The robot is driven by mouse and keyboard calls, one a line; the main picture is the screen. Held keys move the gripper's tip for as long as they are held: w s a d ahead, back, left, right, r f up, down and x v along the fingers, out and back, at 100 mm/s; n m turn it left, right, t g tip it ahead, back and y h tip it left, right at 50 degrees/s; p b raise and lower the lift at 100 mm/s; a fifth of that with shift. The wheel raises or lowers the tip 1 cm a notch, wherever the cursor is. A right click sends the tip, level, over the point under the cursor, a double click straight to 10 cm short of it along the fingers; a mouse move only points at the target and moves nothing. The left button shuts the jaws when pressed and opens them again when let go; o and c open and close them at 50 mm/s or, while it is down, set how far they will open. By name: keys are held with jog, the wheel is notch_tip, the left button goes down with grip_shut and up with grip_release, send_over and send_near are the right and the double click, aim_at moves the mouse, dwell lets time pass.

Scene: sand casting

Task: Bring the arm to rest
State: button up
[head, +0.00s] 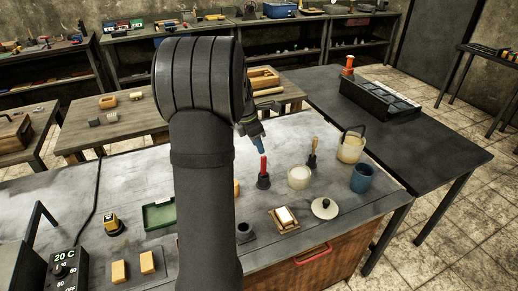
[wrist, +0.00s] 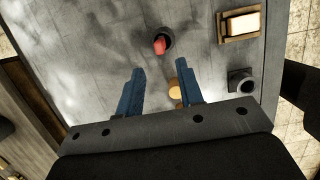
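My gripper (wrist: 160,72) shows in the wrist view with its two blue fingers spread apart and nothing held between them. It hangs above the grey worktable (wrist: 95,60). A small orange-yellow piece (wrist: 174,91) lies on the table below, near the right finger. In the head view my gripper (head: 259,143) is partly hidden behind my arm; a blue fingertip shows above and behind a red-handled tool (head: 263,166) in a dark holder. The tool also shows in the wrist view (wrist: 160,45), beyond the fingertips.
A white jar (head: 299,177), a blue mug (head: 362,178), a cream pot (head: 351,148), a lid (head: 324,208) and a wooden tray (head: 275,218) with a white block stand right of my arm. A green tray (head: 158,216) and yellow blocks (head: 147,262) lie left. The dark side table (head: 440,140) is mostly clear.

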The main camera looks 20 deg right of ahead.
aim_at(264, 156)
dwell(0.3)
jog(key=x, duration=1.2)
jog(key=shift+f, duration=0.15)
jog(key=shift+r, duration=1.9)
jog(key=shift+f, duration=0.15)
